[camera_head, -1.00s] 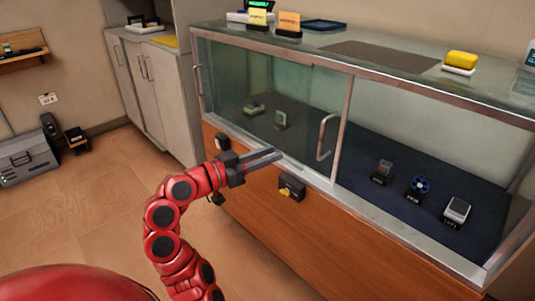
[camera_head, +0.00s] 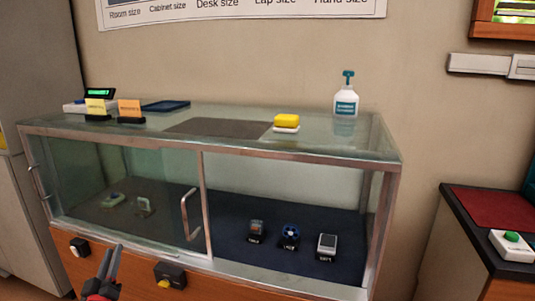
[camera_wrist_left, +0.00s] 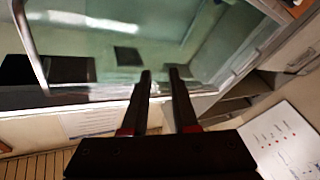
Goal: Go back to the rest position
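My left gripper (camera_head: 112,250) shows at the lower left of the head view, in front of the display case's lower front. In the left wrist view its two dark fingers (camera_wrist_left: 160,73) are parallel with a gap between them and nothing held. They point toward the case's glass front (camera_wrist_left: 120,40). My right gripper is in neither current view. The display case (camera_head: 285,270) has a glass top and sliding glass doors, with a door handle (camera_head: 190,215) near the middle.
A yellow sponge (camera_head: 287,121) and a spray bottle (camera_head: 346,98) are on top. A black box (camera_head: 170,275) sticks out of the front panel. A dark cabinet (camera_head: 480,240) stands at the right.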

